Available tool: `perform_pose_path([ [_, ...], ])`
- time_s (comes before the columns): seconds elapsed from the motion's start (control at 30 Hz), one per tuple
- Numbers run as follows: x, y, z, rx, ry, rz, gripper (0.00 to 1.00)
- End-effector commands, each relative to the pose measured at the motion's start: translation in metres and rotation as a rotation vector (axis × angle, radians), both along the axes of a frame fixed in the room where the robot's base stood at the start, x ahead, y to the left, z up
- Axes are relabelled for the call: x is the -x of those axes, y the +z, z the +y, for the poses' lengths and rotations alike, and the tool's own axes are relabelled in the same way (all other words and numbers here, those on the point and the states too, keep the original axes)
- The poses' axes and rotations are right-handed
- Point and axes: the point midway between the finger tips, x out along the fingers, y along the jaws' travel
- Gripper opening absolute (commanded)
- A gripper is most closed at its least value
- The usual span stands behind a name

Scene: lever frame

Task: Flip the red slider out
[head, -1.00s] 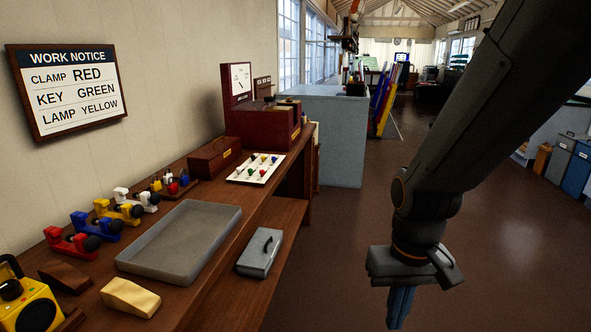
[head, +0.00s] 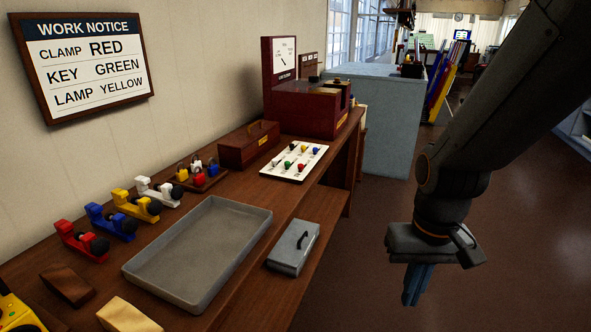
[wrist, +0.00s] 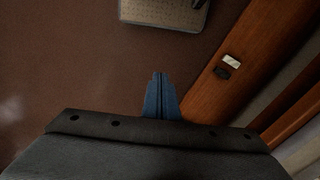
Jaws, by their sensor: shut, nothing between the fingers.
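I cannot make out a red slider for certain in either view. A red clamp-like piece with a black knob (head: 78,240) sits at the left of the bench, first in a row with blue, yellow and white ones. A dark red cabinet with a dial (head: 305,108) stands at the far end of the bench. My gripper (head: 412,298) hangs over the floor to the right of the bench, fingers down, shut and empty. The wrist view shows its blue fingers together (wrist: 160,85), touching nothing.
A grey tray (head: 262,222) lies on the wooden bench. Behind it are a white board with coloured knobs (head: 293,174) and a wooden box (head: 249,151). A grey handled case (head: 285,262) sits on a lower shelf. A pale blue cabinet (head: 390,125) stands beyond. Floor is open at right.

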Motion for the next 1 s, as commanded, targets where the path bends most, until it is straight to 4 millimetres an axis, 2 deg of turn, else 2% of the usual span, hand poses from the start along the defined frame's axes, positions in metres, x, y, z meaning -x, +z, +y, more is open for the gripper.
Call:
perform_pose_path([
  [0.33, -0.002, -0.001, -0.001, 0.002, 0.008, -0.006, 0.0],
  [0.47, -0.029, -0.009, -0.007, 0.024, 0.092, -0.074, 0.0],
  [0.57, -0.075, -0.021, -0.014, 0.063, 0.249, -0.195, 0.0],
  [0.7, -0.16, -0.035, -0.014, 0.152, 0.575, -0.426, 0.0],
  [0.77, -0.195, -0.037, -0.009, 0.195, 0.723, -0.53, 0.0],
  [0.8, -0.217, -0.038, -0.004, 0.225, 0.817, -0.601, 0.0],
  [0.9, -0.265, -0.037, 0.016, 0.304, 1.053, -0.782, 0.0],
  [1.0, -0.301, -0.034, 0.042, 0.388, 1.271, -0.972, 0.0],
])
